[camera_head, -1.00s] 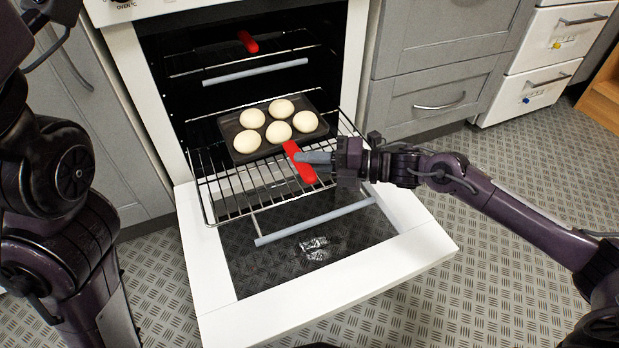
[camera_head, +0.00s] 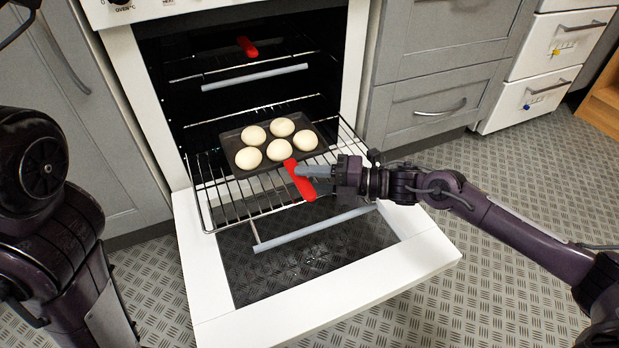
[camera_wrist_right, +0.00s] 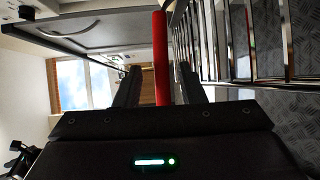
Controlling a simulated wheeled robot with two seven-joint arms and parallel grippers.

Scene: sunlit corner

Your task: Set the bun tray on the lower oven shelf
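The bun tray (camera_head: 312,154) is dark, holds several pale round buns (camera_head: 292,127) and has a red handle (camera_head: 299,181) pointing toward the oven door. It appears to lie on the pulled-out lower wire shelf (camera_head: 222,207); any small gap beneath is hard to tell. My right gripper (camera_head: 312,171) is at the handle, reaching in from the right. In the right wrist view, the red handle (camera_wrist_right: 160,55) runs between the two fingers, with a gap visible on each side, so the gripper looks open around it. My left gripper is out of view; only my left arm shows.
The oven door (camera_head: 330,295) is folded down in front of the shelf. An upper rack (camera_head: 255,74) with another red piece (camera_head: 247,46) is inside the oven. Grey cabinets (camera_head: 440,105) stand on the right. The patterned floor is clear at front right.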

